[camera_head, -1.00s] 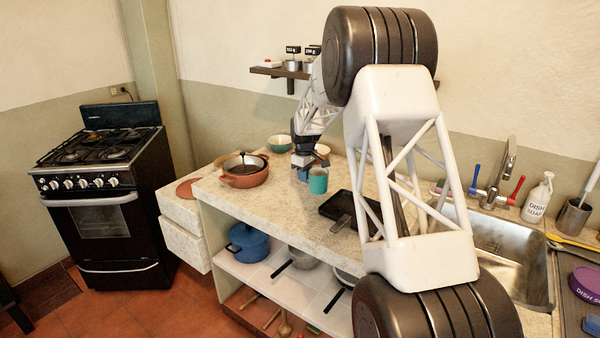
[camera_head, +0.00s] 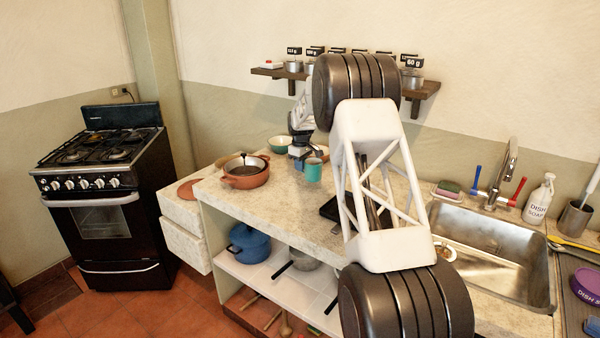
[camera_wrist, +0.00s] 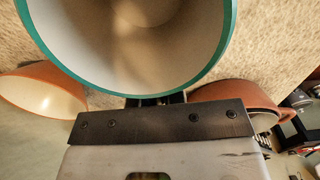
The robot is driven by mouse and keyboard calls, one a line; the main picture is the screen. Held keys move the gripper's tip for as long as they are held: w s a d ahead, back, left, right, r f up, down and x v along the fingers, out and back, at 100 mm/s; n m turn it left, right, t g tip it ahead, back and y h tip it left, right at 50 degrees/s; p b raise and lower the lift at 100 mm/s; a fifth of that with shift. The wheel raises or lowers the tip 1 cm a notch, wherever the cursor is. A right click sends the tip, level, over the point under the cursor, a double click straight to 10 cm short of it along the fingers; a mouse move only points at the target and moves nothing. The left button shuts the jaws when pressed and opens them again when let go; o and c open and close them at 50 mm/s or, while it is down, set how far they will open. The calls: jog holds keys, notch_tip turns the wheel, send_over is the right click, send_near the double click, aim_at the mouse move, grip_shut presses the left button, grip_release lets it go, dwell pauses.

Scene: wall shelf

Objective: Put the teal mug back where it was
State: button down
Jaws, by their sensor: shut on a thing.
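The teal mug (camera_head: 313,171) is in my gripper (camera_head: 302,155), above or at the counter left of my arm's big links; I cannot tell whether its base touches the counter. In the wrist view the mug (camera_wrist: 215,50) fills the top, its teal rim and pale inside facing the camera. My gripper (camera_wrist: 157,98) is shut on its near side, and the fingertips are mostly hidden by the mug. No empty spot is marked for the mug in these views.
An orange bowl (camera_wrist: 42,92) lies close by. A black pan (camera_head: 328,209) is partly hidden by my arm. A wall shelf (camera_head: 275,72) holds labelled canisters. The sink (camera_head: 500,250) is right.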

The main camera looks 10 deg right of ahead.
jog(key=shift+w, duration=0.85)
jog(key=shift+f, duration=0.15)
jog(key=shift+f, duration=1.7)
jog(key=shift+f, duration=0.1)
jog(key=c, duration=1.2)
grip_release()
notch_tip(320, 180, up, 12)
jog(key=shift+r, duration=0.15)
